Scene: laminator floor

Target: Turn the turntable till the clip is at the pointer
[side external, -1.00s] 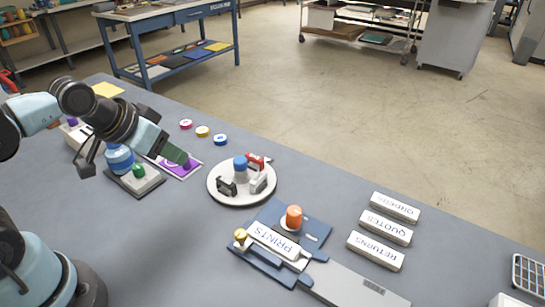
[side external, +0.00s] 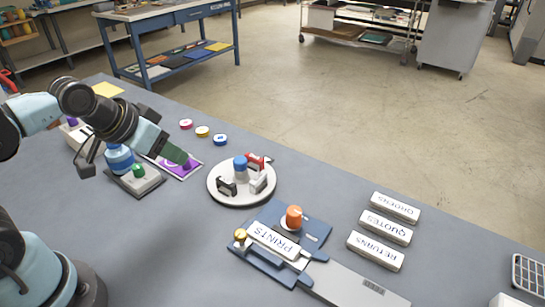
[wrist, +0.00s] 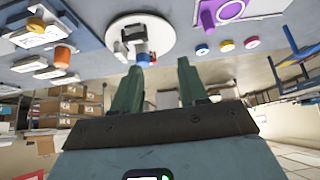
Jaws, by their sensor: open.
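Which one is the clip is too small to be sure. A small dark mark at the disc's far right edge may be the pointer, but I cannot tell. My gripper (side external: 178,154) is above the bench, left of the turntable and apart from it. In the wrist view its green fingers (wrist: 160,65) are spread with nothing between.
A green-button box (side external: 138,172) and a purple panel (side external: 182,172) lie left of the turntable. Red, yellow and blue discs (side external: 202,132) lie behind. A blue PRINTS fixture (side external: 315,225) with an orange knob (side external: 294,218) stands close in front right. Labelled blocks (side external: 385,228) lie farther right.

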